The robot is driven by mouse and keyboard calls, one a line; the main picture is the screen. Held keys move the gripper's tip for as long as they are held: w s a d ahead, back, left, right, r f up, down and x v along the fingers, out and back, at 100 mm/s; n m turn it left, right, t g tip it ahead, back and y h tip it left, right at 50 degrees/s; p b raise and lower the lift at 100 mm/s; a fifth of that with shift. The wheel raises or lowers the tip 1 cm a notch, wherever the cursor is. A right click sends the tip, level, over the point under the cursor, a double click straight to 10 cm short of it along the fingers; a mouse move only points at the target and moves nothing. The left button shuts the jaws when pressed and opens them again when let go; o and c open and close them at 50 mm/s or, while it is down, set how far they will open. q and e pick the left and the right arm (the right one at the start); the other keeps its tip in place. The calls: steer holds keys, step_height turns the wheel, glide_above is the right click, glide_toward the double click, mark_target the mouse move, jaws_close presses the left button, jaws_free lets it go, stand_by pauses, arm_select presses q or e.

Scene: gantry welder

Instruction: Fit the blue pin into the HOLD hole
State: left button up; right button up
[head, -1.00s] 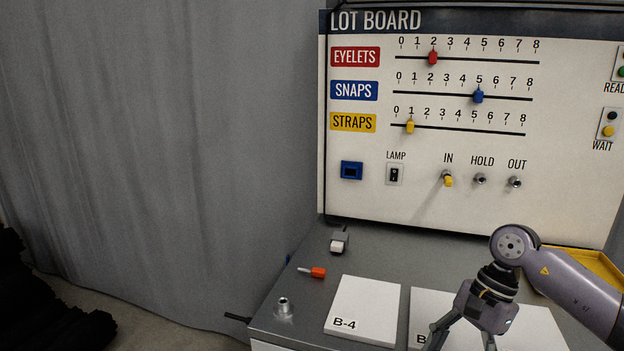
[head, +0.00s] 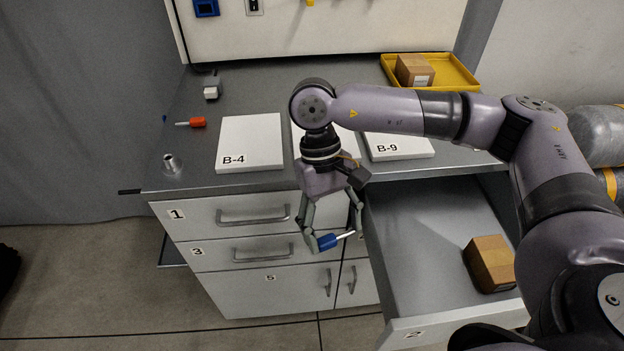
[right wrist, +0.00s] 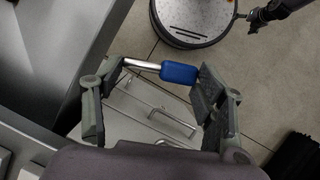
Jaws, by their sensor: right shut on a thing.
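The blue pin has a blue grip (head: 327,242) and a bare metal shaft. My right gripper (head: 333,240) is shut on it, in front of the cabinet's drawer fronts and below the bench top. In the right wrist view the pin (right wrist: 178,73) lies across between the fingertips, blue end at the right finger and metal end at the left. The HOLD hole is out of view; only the lower strip of the board (head: 380,25) shows. A dark jointed part at the top right of the right wrist view may be my left gripper, too small to read.
Drawer 2 (head: 410,235) stands open right of the right gripper, with a cardboard box (head: 489,264) in it. On the bench are white plates B-4 (head: 250,142) and B-9 (head: 400,146), an orange-handled tool (head: 197,122), a metal socket (head: 172,164) and a yellow tray (head: 457,73).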

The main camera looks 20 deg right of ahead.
steer(key=w+a+r+n+t+h, duration=0.1)
steer(key=w+a+r+n+h, duration=0.25)
steer(key=a+r+n, duration=0.75)
steer(key=w+a+f+n+t, duration=0.1)
steer(key=w+a+f, duration=0.3)
steer(key=a+f, duration=0.2)
steer(key=s+d+r+m+g+y, duration=0.2)
steer(key=s+d+r+m, duration=0.5)
steer(key=r, duration=0.3)
steer(key=w+a+m+y, duration=0.1)
steer(key=w+a+m, duration=0.4)
steer(key=w+a, duration=0.3)
steer(key=shift+w+a, duration=0.4)
steer(key=shift+w, duration=0.4)
